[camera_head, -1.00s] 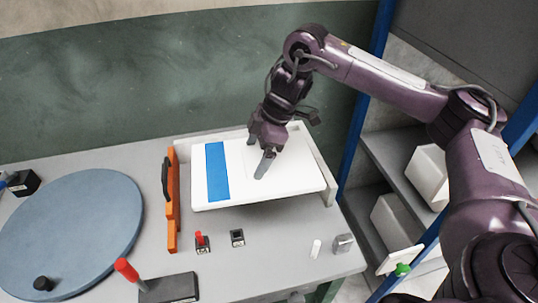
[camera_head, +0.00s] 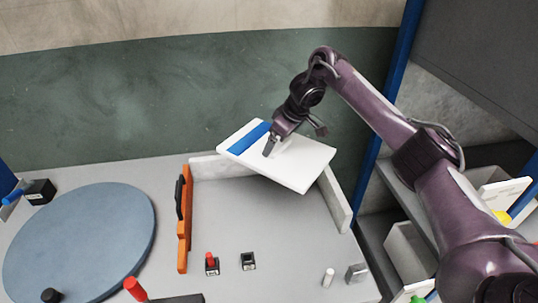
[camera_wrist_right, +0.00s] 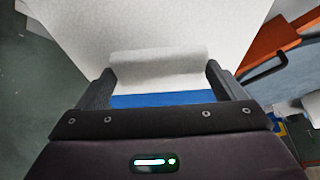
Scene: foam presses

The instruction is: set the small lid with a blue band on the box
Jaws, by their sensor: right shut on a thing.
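The white lid with a blue band (camera_head: 300,165) is up off the grey table, tilted and turned, near the back fence. Its blue band (camera_head: 249,138) runs along its left end. My right gripper (camera_head: 270,146) is shut on the lid's raised white grip, which shows between the two fingers in the right wrist view (camera_wrist_right: 160,72). The blue band shows just behind that grip (camera_wrist_right: 165,100). White boxes stand on the shelf at the right, one of them low down (camera_head: 408,255); I cannot tell which is the task's box. My left gripper is not in view.
The grey table (camera_head: 225,215) is bare under the lid, with a low fence behind and to the right. An orange bar (camera_head: 185,220) with a black handle stands left of it. A blue round disc (camera_head: 80,240) lies farther left. A red button (camera_head: 210,262) and small parts stand in front.

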